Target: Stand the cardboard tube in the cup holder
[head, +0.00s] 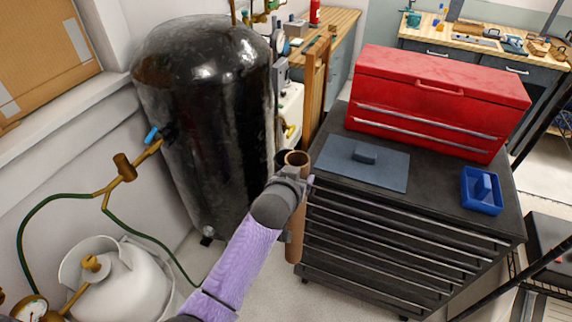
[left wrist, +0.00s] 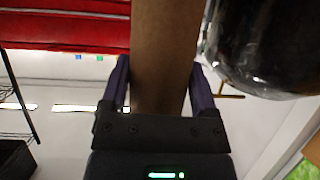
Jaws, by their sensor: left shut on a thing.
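The brown cardboard tube (head: 295,242) stands roughly upright in the air beside the left end of the black drawer cabinet, its open end up. My left gripper (head: 298,182) is shut around its upper part. In the left wrist view the tube (left wrist: 160,50) runs between the two purple fingers of my left gripper (left wrist: 161,85). A small dark round shape (head: 281,156) shows just behind and left of the tube's top; I cannot tell whether it is the cup holder. My right gripper is not in view.
The black cabinet (head: 400,235) carries a red toolbox (head: 440,95), a grey-blue mat with a small block (head: 375,180) and a blue tray (head: 484,205). A large black tank (head: 205,110) stands left of the tube. A white gas cylinder (head: 125,285) is at lower left.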

